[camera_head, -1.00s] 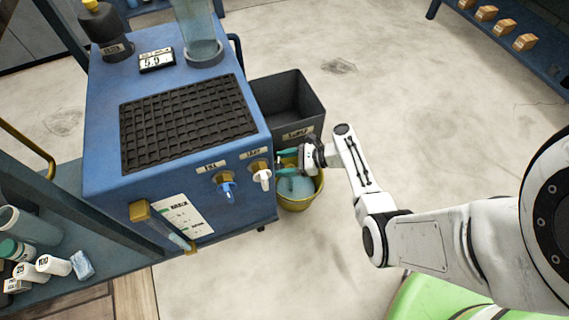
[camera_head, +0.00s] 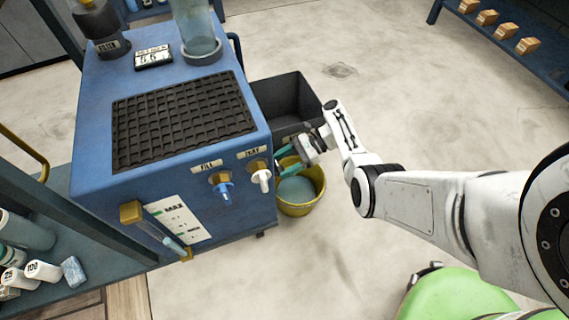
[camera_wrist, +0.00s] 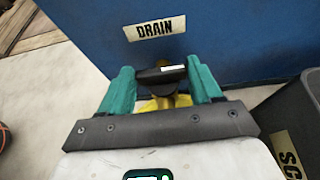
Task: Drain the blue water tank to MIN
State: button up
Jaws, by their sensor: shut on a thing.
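The blue water tank (camera_head: 90,165) stands at left, with a black grid on top. On its front are a sight tube (camera_head: 162,232) and a scale plate (camera_head: 183,220) marked MAX above and MIN below; the water line is hard to read. My gripper (camera_wrist: 161,82) has its teal fingers either side of a black handle (camera_wrist: 160,75) below the DRAIN label (camera_wrist: 155,29), and is shut on it. A brass-yellow part shows under the handle. In the head view my gripper (camera_head: 286,156) is at the tank's right side. A yellow bucket (camera_head: 315,205) holding bluish water stands below.
A dark bin (camera_head: 290,92) labelled SC… stands behind the bucket. A shelf with bottles (camera_head: 43,270) is at left.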

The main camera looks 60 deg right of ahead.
jog(key=o, duration=1.1)
jog(key=shift+c, duration=0.2)
jog(key=p+v, duration=0.1)
jog(key=v, duration=0.9)
jog(key=shift+s+d, duration=0.25)
jog(key=shift+d, duration=0.05)
jog(key=shift+r, duration=0.1)
